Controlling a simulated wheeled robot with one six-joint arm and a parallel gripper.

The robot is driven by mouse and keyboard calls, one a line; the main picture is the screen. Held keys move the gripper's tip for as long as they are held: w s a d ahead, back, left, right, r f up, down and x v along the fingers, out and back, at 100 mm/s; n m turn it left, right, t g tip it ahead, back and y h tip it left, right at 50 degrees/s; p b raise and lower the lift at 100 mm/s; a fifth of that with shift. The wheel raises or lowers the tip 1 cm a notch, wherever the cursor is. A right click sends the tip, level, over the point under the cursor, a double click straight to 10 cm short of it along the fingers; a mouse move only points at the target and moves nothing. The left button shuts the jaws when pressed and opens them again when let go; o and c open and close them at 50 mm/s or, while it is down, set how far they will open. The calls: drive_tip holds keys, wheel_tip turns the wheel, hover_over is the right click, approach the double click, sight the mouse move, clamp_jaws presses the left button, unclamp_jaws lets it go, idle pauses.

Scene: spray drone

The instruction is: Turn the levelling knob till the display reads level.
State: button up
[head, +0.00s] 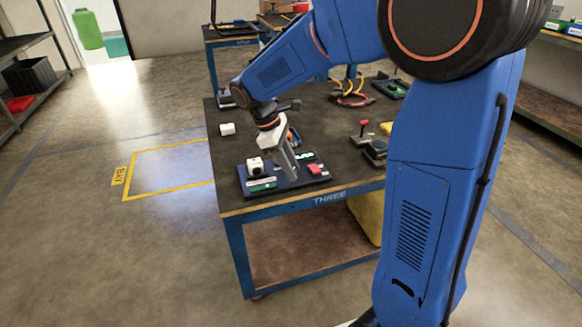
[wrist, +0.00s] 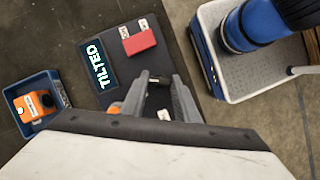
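The display (wrist: 98,65) reads "TILTED" in the wrist view; it also shows small at the back of a dark board (head: 243,180) in the head view. My gripper (wrist: 160,88) is over the board, its two fingers apart. A small dark post with a pale spot (wrist: 156,79) shows between or just beyond the fingertips; it may be the levelling knob, but I cannot tell, nor whether the fingers touch it. In the head view my gripper (head: 289,174) points down at the board's middle and hides part of it.
A red block (wrist: 139,42) sits by the display. A white box (head: 255,166) and a green label (head: 262,185) are on the board's left. A blue bin (wrist: 53,78) holds an orange item (wrist: 36,104).

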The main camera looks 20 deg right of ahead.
sight(276, 168)
drive_tip(key=shift+c, duration=0.6)
drive_tip(key=shift+m, duration=0.3)
drive_tip(key=shift+w+d+m+g+y, duration=0.1)
drive_tip(key=shift+m+g+y, duration=0.3)
drive_tip(key=shift+m, duration=0.95)
drive_tip(key=shift+w+d+m+g+y, duration=0.1)
drive_tip(key=shift+m+g+y, duration=0.3)
drive_tip(key=shift+m, duration=0.95)
drive_tip(key=o, duration=1)
drive_tip(key=shift+o, duration=0.2)
drive_tip(key=shift+r, duration=0.1)
drive_tip(key=v, duration=1.7)
